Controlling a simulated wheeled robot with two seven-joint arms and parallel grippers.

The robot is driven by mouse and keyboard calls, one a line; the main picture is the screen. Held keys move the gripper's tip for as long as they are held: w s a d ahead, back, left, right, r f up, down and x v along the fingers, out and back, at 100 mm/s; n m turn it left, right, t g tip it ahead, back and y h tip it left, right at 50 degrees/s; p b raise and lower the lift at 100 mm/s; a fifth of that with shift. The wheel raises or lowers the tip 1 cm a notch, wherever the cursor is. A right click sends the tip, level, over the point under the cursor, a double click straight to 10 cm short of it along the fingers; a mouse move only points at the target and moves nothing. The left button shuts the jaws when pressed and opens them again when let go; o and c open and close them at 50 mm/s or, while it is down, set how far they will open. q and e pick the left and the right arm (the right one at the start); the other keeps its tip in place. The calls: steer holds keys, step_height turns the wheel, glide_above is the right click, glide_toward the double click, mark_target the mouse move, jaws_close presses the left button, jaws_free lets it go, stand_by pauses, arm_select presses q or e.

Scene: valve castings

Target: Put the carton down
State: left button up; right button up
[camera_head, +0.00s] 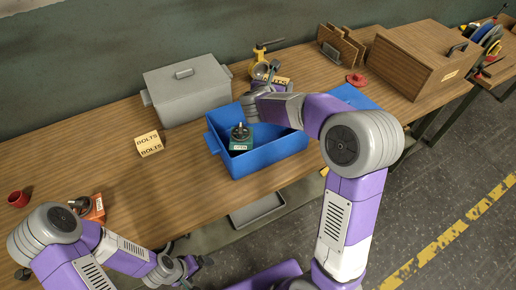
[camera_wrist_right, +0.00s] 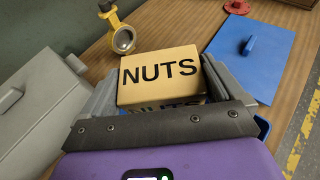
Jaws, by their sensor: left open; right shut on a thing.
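My right gripper (camera_wrist_right: 158,92) is shut on a tan carton (camera_wrist_right: 158,68) lettered NUTS, with a grey finger on each side of it. In the head view the carton (camera_head: 279,81) is mostly hidden behind my right wrist, at the back of the blue bin (camera_head: 272,154). I cannot tell whether it touches the table. My left gripper (camera_head: 188,270) is open and empty, low in the head view by the table's front edge.
A yellow valve (camera_head: 260,70) stands just behind the carton. A grey lidded box (camera_head: 188,92) is to the left, a blue lid (camera_head: 352,96) to the right. A green-based casting (camera_head: 240,140) is in the bin. A BOLTS carton (camera_head: 149,144) stands left, with bare table around it.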

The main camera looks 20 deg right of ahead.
steer(key=shift+s+f, duration=0.1)
steer(key=shift+f, duration=0.4)
steer(key=shift+f+b, duration=0.35)
steer(key=shift+b, duration=0.1)
arm_select(q)
step_height(320, 180, down, 4)
steer(key=shift+f+b, duration=0.1)
steer(key=shift+b, duration=1.15)
arm_select(e)
step_height(320, 180, down, 10)
steer(key=shift+r, duration=0.25)
steer(key=shift+f+b, duration=0.65)
steer(key=shift+b, duration=0.35)
steer(key=o, duration=0.9)
arm_select(q)
steer(key=shift+f, duration=0.9)
arm_select(e)
steer(key=shift+o, duration=0.2)
